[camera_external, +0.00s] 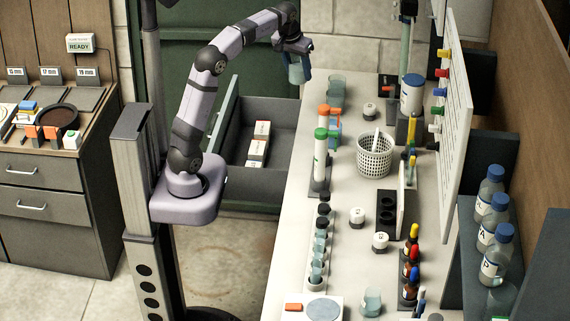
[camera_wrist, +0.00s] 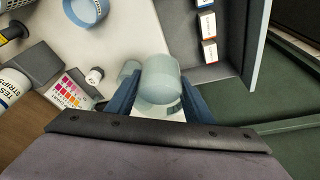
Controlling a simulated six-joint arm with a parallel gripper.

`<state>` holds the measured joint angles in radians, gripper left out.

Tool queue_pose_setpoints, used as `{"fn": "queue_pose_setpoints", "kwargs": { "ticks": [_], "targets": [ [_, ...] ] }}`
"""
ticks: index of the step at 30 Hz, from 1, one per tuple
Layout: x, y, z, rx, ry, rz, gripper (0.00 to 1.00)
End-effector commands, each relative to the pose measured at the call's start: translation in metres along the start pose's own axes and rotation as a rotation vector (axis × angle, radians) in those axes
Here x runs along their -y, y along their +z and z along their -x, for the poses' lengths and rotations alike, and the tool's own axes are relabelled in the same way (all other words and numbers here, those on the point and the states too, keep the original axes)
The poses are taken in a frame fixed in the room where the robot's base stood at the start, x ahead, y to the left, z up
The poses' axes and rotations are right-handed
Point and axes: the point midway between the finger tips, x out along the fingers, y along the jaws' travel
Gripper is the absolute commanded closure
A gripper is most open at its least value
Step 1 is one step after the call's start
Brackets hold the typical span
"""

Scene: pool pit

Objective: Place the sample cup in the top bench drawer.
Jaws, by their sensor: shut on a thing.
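My gripper (camera_external: 299,74) is shut on the sample cup, a pale translucent cup (camera_external: 296,68), and holds it up at the far end of the bench, near the edge beside the drawer. In the wrist view the cup (camera_wrist: 160,88) sits between the two blue fingers of my gripper (camera_wrist: 158,103). The bench drawer (camera_external: 228,112) is pulled open to the left of the bench, below my arm. It also shows at the upper right of the wrist view (camera_wrist: 246,45). Several small boxes (camera_external: 259,143) lie in it; the rest of its floor looks bare.
Another translucent cup (camera_external: 337,82) stands on the bench close to the held cup. A white basket (camera_external: 375,156), a rack with green and orange-capped tubes (camera_external: 321,160) and a test strips bottle (camera_external: 412,92) stand on the bench. A green door (camera_external: 215,60) is behind the drawer.

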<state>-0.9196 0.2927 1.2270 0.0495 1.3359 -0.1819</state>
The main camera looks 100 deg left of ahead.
Motion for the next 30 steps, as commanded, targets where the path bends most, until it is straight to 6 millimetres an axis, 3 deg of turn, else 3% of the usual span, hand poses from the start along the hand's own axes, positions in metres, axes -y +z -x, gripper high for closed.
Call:
{"fn": "queue_pose_setpoints", "kwargs": {
  "ticks": [3,10,16,20,23,30],
  "targets": [
    [0.036,0.003,-0.002,-0.006,-0.011,0.038,0.83],
    [0.082,0.011,-0.001,-0.012,-0.027,0.084,0.83],
    [0.078,0.019,-0.028,-0.008,-0.025,0.077,0.83],
    [0.078,0.028,-0.056,-0.006,-0.025,0.077,0.83],
    [0.078,0.039,-0.089,-0.002,-0.025,0.078,0.83],
    [0.079,0.072,-0.194,0.003,-0.026,0.077,0.83]
  ]
}}
